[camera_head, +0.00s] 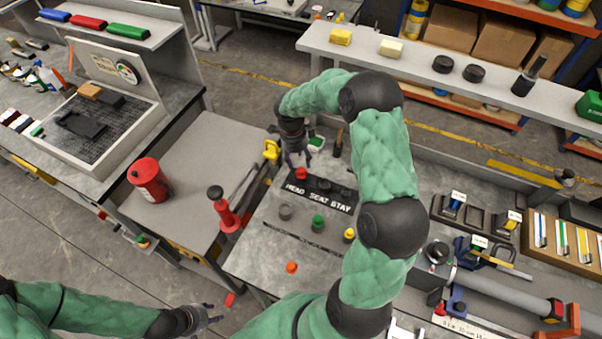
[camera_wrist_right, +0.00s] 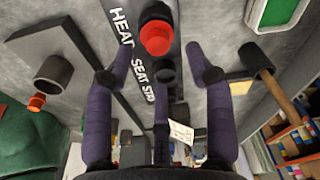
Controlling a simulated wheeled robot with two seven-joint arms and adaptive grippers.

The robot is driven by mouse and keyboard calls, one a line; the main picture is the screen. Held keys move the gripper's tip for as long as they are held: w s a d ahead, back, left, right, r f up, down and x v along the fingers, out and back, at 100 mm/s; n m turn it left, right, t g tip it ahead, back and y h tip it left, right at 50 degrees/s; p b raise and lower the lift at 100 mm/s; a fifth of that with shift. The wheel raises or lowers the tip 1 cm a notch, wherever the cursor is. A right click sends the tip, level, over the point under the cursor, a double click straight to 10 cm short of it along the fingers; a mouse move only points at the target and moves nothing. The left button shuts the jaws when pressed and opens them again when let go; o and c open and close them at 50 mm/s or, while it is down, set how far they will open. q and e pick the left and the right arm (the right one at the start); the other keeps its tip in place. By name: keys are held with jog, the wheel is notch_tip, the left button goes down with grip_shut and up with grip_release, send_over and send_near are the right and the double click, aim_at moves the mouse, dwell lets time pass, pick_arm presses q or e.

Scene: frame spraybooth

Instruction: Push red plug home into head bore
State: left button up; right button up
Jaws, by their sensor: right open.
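The red plug (camera_head: 300,173) stands at the black head bore beside the word HEAD on the label plate (camera_head: 337,199). In the right wrist view the red plug (camera_wrist_right: 157,37) stands proud of a black collar; its depth is hidden. My right gripper (camera_head: 299,157) is just above and behind the plug. In the wrist view its purple fingers (camera_wrist_right: 160,90) are spread and empty, with the plug beyond their tips. A dark bore (camera_wrist_right: 165,71) lies between the fingertips. My left gripper (camera_head: 210,317) is low at the left, away from the bores; its finger gap is unclear.
Green (camera_head: 318,223) and yellow (camera_head: 349,234) plugs stand in front of the plate, with a grey empty-looking holder (camera_head: 285,212). An orange-red piece (camera_head: 291,267) lies nearer. A mallet (camera_wrist_right: 260,65) and a green box (camera_wrist_right: 278,14) are close by.

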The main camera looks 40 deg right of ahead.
aim_at(301, 169)
jog(key=shift+s+d+f, duration=0.1)
jog(key=shift+s+f, duration=0.05)
jog(key=shift+f, duration=1.2)
jog(key=shift+s+d+f, duration=0.1)
jog(key=shift+s+f, duration=0.05)
jog(key=shift+f, duration=1.15)
jog(key=shift+a, duration=0.1)
grip_shut()
